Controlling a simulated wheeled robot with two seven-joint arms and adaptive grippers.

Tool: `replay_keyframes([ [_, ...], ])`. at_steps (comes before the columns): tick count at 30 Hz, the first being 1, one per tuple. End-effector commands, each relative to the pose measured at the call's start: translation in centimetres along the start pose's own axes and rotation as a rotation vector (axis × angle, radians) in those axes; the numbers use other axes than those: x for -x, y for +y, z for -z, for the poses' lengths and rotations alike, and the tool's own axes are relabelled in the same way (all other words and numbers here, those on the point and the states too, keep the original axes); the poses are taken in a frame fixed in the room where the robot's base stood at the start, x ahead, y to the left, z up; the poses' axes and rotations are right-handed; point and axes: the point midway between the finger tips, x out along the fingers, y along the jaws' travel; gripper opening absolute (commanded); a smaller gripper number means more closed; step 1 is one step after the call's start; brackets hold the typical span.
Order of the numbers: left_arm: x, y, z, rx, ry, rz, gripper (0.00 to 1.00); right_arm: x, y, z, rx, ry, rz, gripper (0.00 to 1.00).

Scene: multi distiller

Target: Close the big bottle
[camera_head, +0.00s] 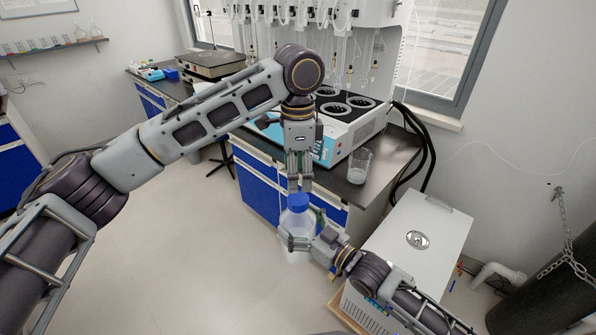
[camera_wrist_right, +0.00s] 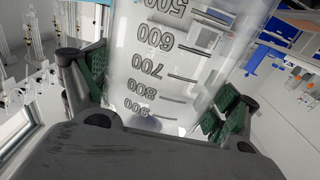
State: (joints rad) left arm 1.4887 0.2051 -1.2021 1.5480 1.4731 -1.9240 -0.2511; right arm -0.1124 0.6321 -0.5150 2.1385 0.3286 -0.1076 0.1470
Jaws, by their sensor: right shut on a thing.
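A clear big bottle (camera_head: 299,228) with a blue cap (camera_head: 298,203) is held upright in front of the blue bench. In the right wrist view the bottle (camera_wrist_right: 165,65) fills the middle, with volume marks on its wall. My right gripper (camera_head: 299,243) comes in from the lower right and is shut around the bottle's body. Its green finger pads flank the bottle in the right wrist view. My left gripper (camera_head: 300,188) points down from above, its fingertips at the top of the cap. I cannot tell whether they grip the cap. The bottle's neck is hidden by the cap.
A glass beaker (camera_head: 359,166) stands on the dark bench top (camera_head: 385,172), beside the distiller (camera_head: 345,125). A grey metal box (camera_head: 420,240) with a round lid stands on the right. The floor (camera_head: 170,260) on the left is clear.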

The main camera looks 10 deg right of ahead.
Motion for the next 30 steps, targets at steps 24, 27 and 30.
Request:
replay_keyframes([
  [24,0.02,0.11,0.11,0.642,0.003,-0.006,0.64,-0.04,0.0,0.38,0.001,0.008,0.001,0.21],
  [27,0.02,0.1,0.12,0.72,0.003,-0.006,0.64,-0.04,0.0,0.38,0.001,0.008,0.001,0.21],
  [30,0.02,0.1,0.12,0.8,0.003,-0.006,0.64,-0.04,0.0,0.38,0.001,0.008,0.001,0.21],
])
